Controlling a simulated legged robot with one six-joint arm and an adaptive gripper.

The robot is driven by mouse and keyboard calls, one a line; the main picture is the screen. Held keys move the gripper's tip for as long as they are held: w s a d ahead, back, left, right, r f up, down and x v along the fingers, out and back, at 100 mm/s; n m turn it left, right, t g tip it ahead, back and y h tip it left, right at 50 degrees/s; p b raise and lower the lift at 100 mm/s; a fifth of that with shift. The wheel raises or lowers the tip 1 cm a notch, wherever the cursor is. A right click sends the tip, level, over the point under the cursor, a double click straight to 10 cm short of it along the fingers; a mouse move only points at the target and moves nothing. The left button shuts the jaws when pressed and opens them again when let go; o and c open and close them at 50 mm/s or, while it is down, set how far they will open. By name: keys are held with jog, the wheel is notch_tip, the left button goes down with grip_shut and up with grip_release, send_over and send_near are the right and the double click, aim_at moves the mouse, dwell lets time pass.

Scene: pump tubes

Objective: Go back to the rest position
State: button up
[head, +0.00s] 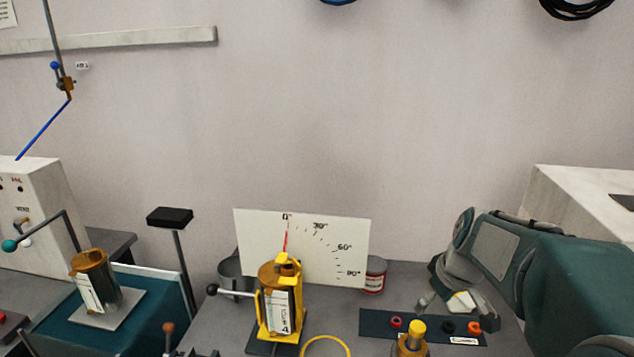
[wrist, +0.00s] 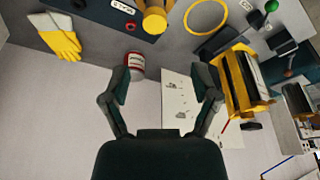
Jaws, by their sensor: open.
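My gripper (wrist: 165,82) is open and empty in the wrist view, with its two dark fingers spread wide apart. A white dial board (wrist: 178,108) and a red and white can (wrist: 135,62) show beyond and between the fingers; I see no contact with either. In the head view my dark teal arm reaches in from the right, bent over the right part of the bench. The gripper end there is partly hidden by the arm.
A yellow-framed pump tube (head: 281,300) stands before the dial board (head: 330,245). A brass tube with a yellow cap (head: 416,328) and a yellow ring (head: 326,345) are near the front. Another brass tube (head: 95,280) stands left.

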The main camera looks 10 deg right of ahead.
jog(key=s+a+r+m+t+h, duration=0.1)
jog(key=s+a+r+m+t, duration=0.1)
jog(key=s+a, duration=1)
jog(key=s+r+m, duration=0.1)
jog(key=s, duration=0.3)
jog(key=shift+a+r+t, duration=0.2)
jog(key=shift+a+t, duration=0.1)
jog(key=shift+a, duration=0.1)
jog(key=shift+c, duration=0.3)
